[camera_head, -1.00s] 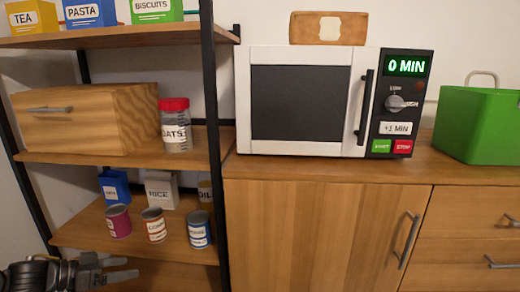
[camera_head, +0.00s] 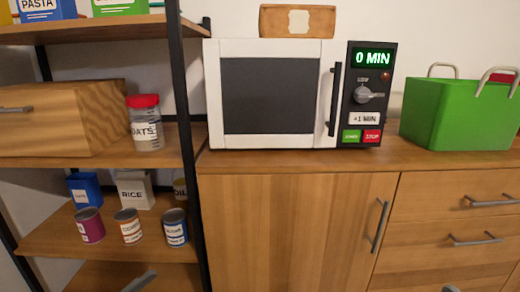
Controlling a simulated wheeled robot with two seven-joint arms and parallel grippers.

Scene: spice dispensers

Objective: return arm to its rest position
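Neither of my grippers shows clearly in the head view now. A small grey bar (camera_head: 139,283) lies at the bottom edge on the left, in front of wood below the lower shelf. I cannot tell for sure what it is, but it looks like a handle. No gripper is seen touching or holding anything.
A shelf unit with a wooden box (camera_head: 70,120), an oats jar (camera_head: 146,125) and several cans stands on the left.

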